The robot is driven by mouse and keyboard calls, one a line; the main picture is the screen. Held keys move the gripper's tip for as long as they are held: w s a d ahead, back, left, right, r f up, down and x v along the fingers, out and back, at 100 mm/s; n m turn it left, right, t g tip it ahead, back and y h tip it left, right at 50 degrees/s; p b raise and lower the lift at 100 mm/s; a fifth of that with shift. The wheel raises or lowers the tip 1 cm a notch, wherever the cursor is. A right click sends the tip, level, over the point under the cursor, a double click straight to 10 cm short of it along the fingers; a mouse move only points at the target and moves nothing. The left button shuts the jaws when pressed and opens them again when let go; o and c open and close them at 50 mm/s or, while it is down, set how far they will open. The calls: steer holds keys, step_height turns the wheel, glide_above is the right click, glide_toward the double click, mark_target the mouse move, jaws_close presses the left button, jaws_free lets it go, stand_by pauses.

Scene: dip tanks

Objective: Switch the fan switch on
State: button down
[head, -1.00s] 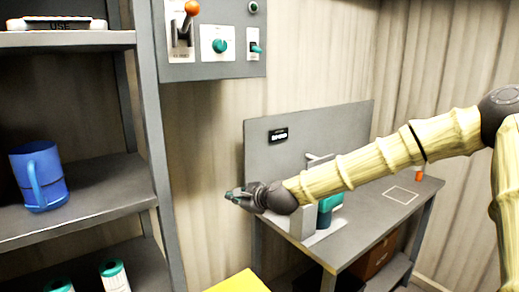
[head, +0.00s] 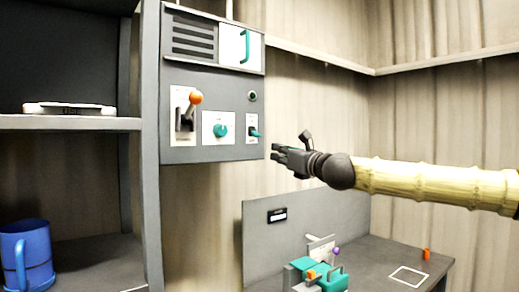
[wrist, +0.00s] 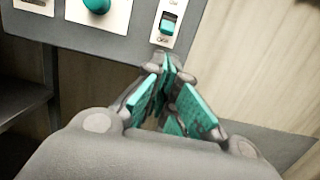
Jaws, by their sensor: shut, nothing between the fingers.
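The grey control panel (head: 215,100) hangs on the wall. At its lower right is a small teal toggle switch (head: 255,133) on a white plate; its label is too small to read in the head view. The switch also shows in the wrist view (wrist: 168,23), just beyond the fingertips. My gripper (head: 275,153) is right of and slightly below the switch, apart from it. In the wrist view its teal-padded fingers (wrist: 168,68) are closed together with nothing held, pointing toward the switch plate.
The panel also has an orange-knobbed lever (head: 195,98), a teal knob (head: 220,131) and a dark round button (head: 252,96). A shelf (head: 85,123) with a blue mug (head: 35,262) stands left. Below is a workbench (head: 375,262) with a teal device. The wall right of the panel is clear.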

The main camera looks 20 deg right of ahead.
mark_target(256, 134)
steer(key=shift+w, duration=0.1)
steer(key=shift+p+x, duration=1.8)
steer(key=shift+x, duration=3.1)
steer(key=shift+a, duration=0.1)
